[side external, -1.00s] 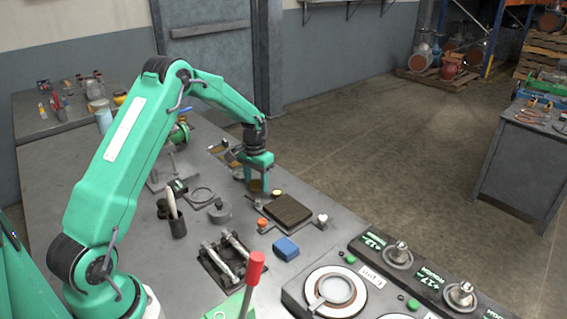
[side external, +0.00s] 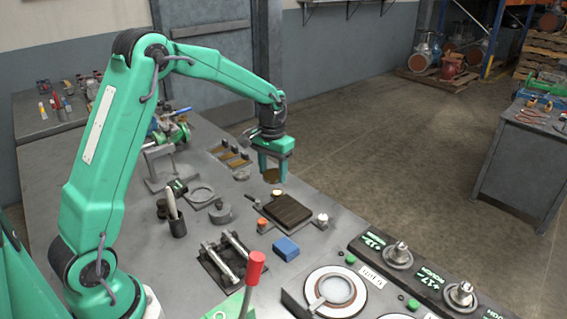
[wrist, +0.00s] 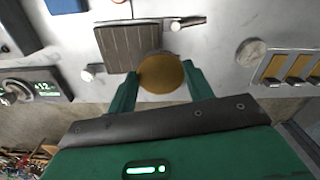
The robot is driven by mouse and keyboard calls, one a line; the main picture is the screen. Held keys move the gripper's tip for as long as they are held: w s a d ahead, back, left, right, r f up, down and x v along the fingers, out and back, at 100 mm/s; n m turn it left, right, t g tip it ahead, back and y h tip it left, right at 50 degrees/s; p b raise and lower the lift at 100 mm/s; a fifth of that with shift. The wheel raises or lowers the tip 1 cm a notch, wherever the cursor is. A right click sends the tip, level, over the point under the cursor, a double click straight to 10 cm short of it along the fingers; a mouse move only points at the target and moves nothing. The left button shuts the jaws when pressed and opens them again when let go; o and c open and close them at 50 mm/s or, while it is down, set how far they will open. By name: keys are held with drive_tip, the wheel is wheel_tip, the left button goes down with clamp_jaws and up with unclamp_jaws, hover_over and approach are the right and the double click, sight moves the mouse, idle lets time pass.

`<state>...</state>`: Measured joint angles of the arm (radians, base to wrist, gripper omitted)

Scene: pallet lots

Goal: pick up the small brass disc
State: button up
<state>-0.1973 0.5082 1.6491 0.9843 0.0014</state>
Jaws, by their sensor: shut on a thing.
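My gripper (side external: 272,177) is shut on a round brass disc (side external: 271,174) and holds it above the bench, behind the dark ribbed block. In the wrist view, the brass disc (wrist: 160,74) sits flat between the two green fingers of my gripper (wrist: 156,85), with its face to the camera. The fingers touch its left and right edges.
The dark ribbed block (side external: 287,210) stands just in front of the held disc, with pale knobs at its sides. A grey round piece (side external: 241,175) and several brass strips (side external: 229,154) lie to the left. A blue block (side external: 286,249) lies nearer the camera. Open floor lies beyond the bench.

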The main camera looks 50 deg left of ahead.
drive_tip(key=shift+s+d+r, duration=0.1)
drive_tip(key=shift+d+r, duration=0.3)
drive_tip(key=shift+d, duration=0.2)
